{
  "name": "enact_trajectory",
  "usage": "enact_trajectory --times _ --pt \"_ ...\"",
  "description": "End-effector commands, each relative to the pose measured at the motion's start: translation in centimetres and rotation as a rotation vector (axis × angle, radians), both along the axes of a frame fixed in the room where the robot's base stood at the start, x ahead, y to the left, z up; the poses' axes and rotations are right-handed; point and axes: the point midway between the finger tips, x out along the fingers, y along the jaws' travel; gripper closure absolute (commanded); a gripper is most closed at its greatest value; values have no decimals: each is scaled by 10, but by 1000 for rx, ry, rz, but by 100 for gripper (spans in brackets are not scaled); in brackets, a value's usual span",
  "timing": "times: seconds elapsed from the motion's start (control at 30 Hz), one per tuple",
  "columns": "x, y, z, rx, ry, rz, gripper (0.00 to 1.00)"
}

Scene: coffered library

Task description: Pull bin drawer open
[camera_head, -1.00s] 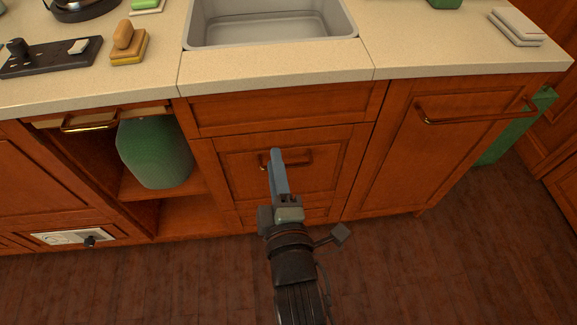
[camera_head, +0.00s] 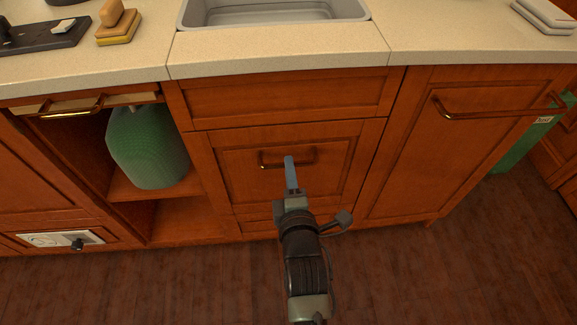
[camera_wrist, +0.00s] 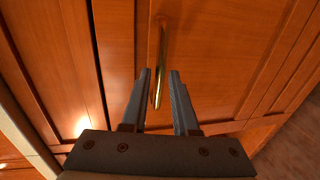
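The wooden front of a drawer (camera_head: 253,190), which looks like the bin drawer, sits under the sink and appears closed. Its brass bar handle (camera_head: 272,163) runs level across the upper part of the front. My gripper (camera_head: 289,160) is at the handle in the head view. In the wrist view my gripper (camera_wrist: 160,75) is open, with its two fingers apart and the near end of the handle (camera_wrist: 158,96) between them. I cannot tell whether either finger touches the handle. Part of the handle is behind the gripper in the head view.
On the left an open cabinet holds a green container (camera_head: 149,146). To the right is a panel with a long brass handle (camera_head: 490,115). Above are the counter (camera_head: 280,50) and sink (camera_head: 270,12). The dark wood floor (camera_head: 180,290) in front is clear.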

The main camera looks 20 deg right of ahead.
Motion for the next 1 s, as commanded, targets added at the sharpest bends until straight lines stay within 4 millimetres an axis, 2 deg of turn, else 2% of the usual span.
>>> enact_trajectory --times 0.2,0.57,0.73,1.0 --pt "21 -6 -6 0 0 0 72" --pt "26 -7 -5 0 1 0 72" --pt "25 -7 -5 0 1 0 99" --pt "25 -7 -5 0 0 0 100"
